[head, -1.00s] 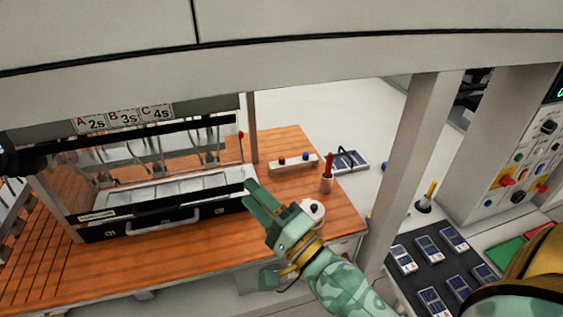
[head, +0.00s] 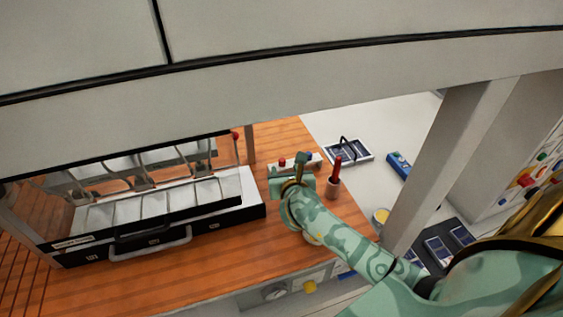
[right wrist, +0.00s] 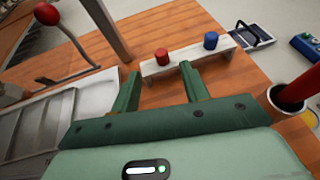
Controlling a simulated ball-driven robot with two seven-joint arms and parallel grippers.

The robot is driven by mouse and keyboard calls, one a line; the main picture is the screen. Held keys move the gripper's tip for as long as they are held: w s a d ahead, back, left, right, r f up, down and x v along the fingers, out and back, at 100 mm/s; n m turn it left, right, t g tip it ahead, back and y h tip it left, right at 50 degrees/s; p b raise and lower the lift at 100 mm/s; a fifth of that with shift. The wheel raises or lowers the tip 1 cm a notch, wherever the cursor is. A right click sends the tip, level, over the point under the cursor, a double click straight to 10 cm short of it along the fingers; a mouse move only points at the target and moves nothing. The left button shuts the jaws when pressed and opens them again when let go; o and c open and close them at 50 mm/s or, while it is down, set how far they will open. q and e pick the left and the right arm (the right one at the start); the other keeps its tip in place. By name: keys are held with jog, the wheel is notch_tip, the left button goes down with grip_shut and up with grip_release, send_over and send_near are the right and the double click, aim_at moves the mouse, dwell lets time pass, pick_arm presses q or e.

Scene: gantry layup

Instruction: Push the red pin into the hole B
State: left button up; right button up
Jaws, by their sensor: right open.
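The red pin (head: 282,161) stands upright in a pale block (head: 313,162) on the wooden bench, with a blue pin (head: 308,156) to its right. In the right wrist view the red pin (right wrist: 162,57) shows just beyond my fingertips, roughly between them, not gripped. My right gripper (right wrist: 159,70) is open and empty, facing the block; in the head view the right gripper (head: 287,167) partly covers the block's near side. I cannot make out any hole marked B. My left gripper is not in view.
A cup (head: 333,189) holding a red-handled tool stands close to the right of my gripper. A black-fronted case (head: 150,240) with white slots lies left. A red-knobbed lever (right wrist: 46,14) and a grey post (right wrist: 102,28) stand left of the block. A pillar (head: 450,160) rises right.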

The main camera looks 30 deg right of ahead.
aim_at(282, 161)
jog(key=shift+w+f, duration=0.2)
jog(key=shift+w, duration=0.3)
jog(key=shift+w+f, duration=0.15)
jog(key=shift+w, duration=0.3)
jog(key=shift+w+d+f, duration=0.3)
jog(key=shift+w+d, duration=0.25)
jog(key=shift+d, duration=0.1)
jog(key=shift+w+d+f+p, duration=0.15)
jog(key=shift+w+d+p, duration=0.25)
jog(key=shift+w+d, duration=0.35)
jog(key=shift+w+f, duration=0.25)
jog(key=shift+w, duration=0.3)
jog(key=shift+w+f, duration=0.25)
jog(key=shift+w, duration=0.3)
jog(key=shift+w+f, duration=0.15)
jog(key=shift+w, duration=0.05)
jog(key=shift+s+d, duration=0.1)
jog(key=shift+d, duration=0.05)
jog(key=shift+s, duration=0.1)
jog(key=c, duration=1)
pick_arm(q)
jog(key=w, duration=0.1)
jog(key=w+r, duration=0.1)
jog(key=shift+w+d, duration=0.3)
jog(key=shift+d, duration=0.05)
